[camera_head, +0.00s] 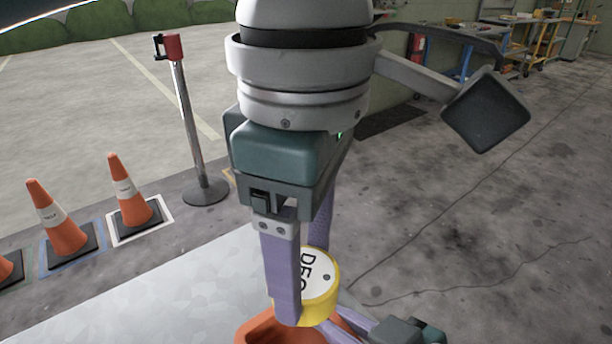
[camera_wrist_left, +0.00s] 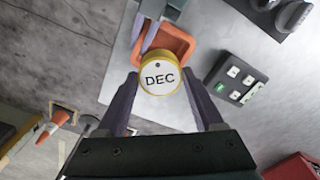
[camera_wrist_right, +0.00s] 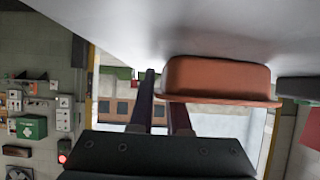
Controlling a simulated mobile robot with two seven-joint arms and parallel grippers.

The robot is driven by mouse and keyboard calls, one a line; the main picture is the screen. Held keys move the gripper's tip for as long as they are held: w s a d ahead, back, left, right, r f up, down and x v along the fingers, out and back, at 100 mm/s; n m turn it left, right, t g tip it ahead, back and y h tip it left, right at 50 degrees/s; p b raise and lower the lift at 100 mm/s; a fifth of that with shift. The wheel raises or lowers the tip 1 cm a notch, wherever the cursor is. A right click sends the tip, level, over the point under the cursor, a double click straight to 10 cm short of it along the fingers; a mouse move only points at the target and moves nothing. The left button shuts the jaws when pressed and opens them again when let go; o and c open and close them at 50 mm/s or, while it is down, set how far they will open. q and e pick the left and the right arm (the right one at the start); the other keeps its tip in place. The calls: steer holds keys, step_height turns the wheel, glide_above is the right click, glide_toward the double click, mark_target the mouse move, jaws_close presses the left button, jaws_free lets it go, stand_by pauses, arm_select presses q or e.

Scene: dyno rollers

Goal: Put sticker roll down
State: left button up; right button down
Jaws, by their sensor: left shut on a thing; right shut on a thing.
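The sticker roll (camera_head: 320,285) is a short yellow cylinder with a white top lettered DEC. My left gripper (camera_head: 303,288) is shut on it, with a purple finger on each side. In the left wrist view the roll (camera_wrist_left: 160,77) sits between the fingertips, in front of an orange tray (camera_wrist_left: 186,40). The tray (camera_head: 256,326) also shows at the bottom of the head view, partly hidden by the left finger and roll. My right gripper (camera_wrist_right: 160,90) is shut on the tray's edge; the tray (camera_wrist_right: 215,75) shows right of its fingers. The exact grip is partly hidden.
A pale metal tabletop (camera_head: 150,300) lies at lower left. A dark box with white buttons (camera_wrist_left: 237,76) is beside the tray. A red thing (camera_wrist_left: 293,168) is at the lower right corner. Traffic cones (camera_head: 135,198) and a post (camera_head: 190,120) stand on the floor beyond.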

arm_select(q)
steer(key=shift+d+n, duration=0.4)
steer(key=shift+d, duration=0.15)
steer(key=shift+w+d+f+n, duration=0.1)
steer(key=shift+d+n, duration=0.1)
steer(key=shift+n, duration=0.3)
steer(key=shift+a+f+n, duration=0.1)
steer(key=shift+f+n, duration=0.1)
steer(key=shift+n, duration=0.5)
steer(key=shift+a+f+n, duration=0.5)
steer(key=shift+a+n, duration=0.1)
steer(key=shift+n, duration=0.5)
steer(key=shift+s+a+f+n, duration=0.2)
steer(key=shift+a+f+n, duration=0.05)
steer(key=shift+f+n, duration=0.05)
step_height(320, 180, down, 5)
steer(key=shift+a+f, duration=0.15)
glide_above(300, 338)
steer(key=s, duration=0.2)
steer(key=shift+f, duration=2.25)
steer(key=shift+s+f, duration=0.1)
steer(key=shift+f, duration=0.05)
